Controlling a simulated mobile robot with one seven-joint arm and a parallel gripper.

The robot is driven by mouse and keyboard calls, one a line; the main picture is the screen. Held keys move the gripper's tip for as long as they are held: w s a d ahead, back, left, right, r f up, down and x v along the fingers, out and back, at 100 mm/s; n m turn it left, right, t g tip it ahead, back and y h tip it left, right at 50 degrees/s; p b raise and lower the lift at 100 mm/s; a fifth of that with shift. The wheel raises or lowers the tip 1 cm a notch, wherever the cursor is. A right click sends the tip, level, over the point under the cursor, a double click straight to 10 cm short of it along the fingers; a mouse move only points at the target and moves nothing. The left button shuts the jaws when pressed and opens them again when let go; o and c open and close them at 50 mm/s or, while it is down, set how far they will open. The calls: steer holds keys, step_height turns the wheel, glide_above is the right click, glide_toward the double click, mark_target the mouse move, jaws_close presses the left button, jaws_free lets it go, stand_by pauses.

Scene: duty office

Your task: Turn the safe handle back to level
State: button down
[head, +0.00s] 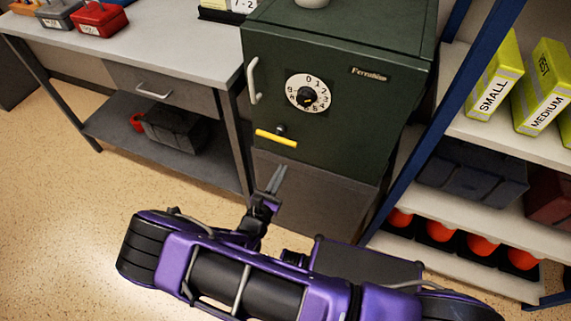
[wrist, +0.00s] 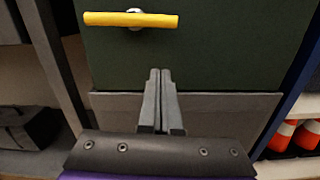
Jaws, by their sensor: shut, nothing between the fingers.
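The dark green safe (head: 350,110) stands on a grey base between the desk and the shelf. Its yellow handle (head: 276,138) is a bar low on the door, below the dial; it looks about parallel to the safe's bottom edge, so roughly level. In the wrist view the yellow handle (wrist: 131,20) spans the upper left, nearly horizontal, with a silver hub behind it. My gripper (head: 279,178) is shut and empty, below the handle and apart from it. In the wrist view my gripper's fingertips (wrist: 160,73) lie together, below and right of the handle.
A white numbered dial (head: 308,93) and a pale vertical door pull (head: 254,81) are on the safe door. A desk (head: 180,55) with a drawer stands left. A shelf with yellow binders (head: 493,85) and orange cones (head: 437,230) stands close on the right.

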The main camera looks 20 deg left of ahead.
steer(key=s, duration=0.7)
steer(key=shift+a, duration=0.35)
